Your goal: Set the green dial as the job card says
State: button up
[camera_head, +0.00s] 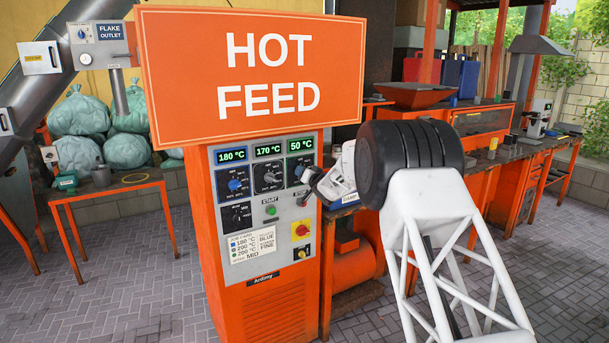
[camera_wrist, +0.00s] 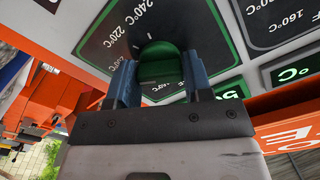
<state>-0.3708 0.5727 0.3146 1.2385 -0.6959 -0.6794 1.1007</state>
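The green dial (camera_wrist: 160,66) shows in the wrist view, on a dark plate (camera_wrist: 103,42) with a temperature scale. My gripper (camera_wrist: 161,72) has its two blue fingers on either side of the dial's raised grip, with no clear gap; it appears shut on it. In the head view my gripper (camera_head: 312,177) reaches the right-hand dial of the upper row and partly hides it. The display above that dial (camera_head: 300,145) reads 50 °C. The job card (camera_head: 246,246) is below; its small print seems to list 180 °C by blue, 200 °C by green, and MID.
The blue dial (camera_head: 235,184) and grey dial (camera_head: 268,177) sit left, under displays of 180 °C and 170 °C. A lower black dial (camera_head: 236,217), green start button (camera_head: 271,210) and red stop knob (camera_head: 301,230) are close by. The HOT FEED sign (camera_head: 255,75) overhangs the panel.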

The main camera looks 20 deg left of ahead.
jog(key=o, duration=0.4)
jog(key=shift+s+d, duration=0.1)
jog(key=v, duration=0.7)
jog(key=shift+s+d, duration=0.2)
dwell(0.4)
